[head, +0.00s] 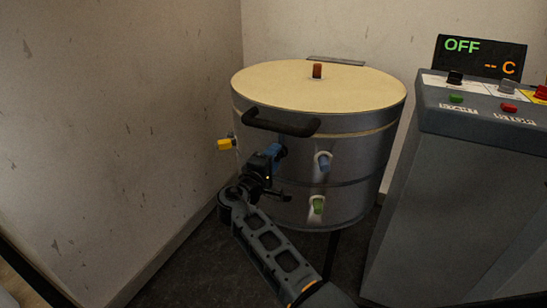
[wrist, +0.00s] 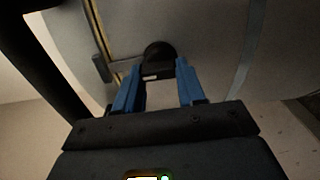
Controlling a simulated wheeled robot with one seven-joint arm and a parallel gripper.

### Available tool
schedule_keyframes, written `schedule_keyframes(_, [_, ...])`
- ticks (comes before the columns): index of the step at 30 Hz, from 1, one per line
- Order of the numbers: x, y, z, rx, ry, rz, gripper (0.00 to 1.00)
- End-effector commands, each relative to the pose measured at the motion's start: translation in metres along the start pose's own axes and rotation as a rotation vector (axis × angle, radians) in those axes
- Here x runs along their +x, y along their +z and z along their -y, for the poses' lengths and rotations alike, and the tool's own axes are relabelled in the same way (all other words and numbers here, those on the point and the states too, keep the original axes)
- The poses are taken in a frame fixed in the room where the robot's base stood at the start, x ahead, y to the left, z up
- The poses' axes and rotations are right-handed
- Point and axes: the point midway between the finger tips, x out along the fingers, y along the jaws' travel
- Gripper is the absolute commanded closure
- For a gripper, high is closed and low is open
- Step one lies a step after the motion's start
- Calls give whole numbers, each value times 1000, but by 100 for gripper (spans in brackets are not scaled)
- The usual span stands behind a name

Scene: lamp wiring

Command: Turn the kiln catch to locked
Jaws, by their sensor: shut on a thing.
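The kiln (head: 357,150) is a grey drum with a pale lid (head: 355,90) that lies shut. My gripper (head: 278,152) is at the front of the drum, below the dark lid handle (head: 283,124). In the wrist view, the blue fingertips of my gripper (wrist: 158,72) are on either side of a dark round knob, the kiln catch (wrist: 158,55). My gripper is shut on this catch. In the head view my gripper hides the catch. I cannot tell from the frames whether the catch stands at locked.
A yellow peg (head: 225,144), a blue peg (head: 324,163) and a green peg (head: 318,205) stick out of the drum around my gripper. A control cabinet (head: 430,200) stands at the right, its display (head: 480,57) reading OFF. A wall (head: 120,120) is close on the left.

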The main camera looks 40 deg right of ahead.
Motion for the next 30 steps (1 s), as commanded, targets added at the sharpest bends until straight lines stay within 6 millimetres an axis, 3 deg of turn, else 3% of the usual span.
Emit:
schedule_keyframes(5, [-1,-1,0,-1,0,-4,91])
schedule_keyframes(6, [-1,-1,0,-1,0,-4,59])
schedule_keyframes(13, [0,-1,0,0,0,-2,37])
schedule_keyframes(23, [-5,-1,0,1,0,-3,35])
schedule_keyframes(30, [-40,-1,0,1,0,-5,35])
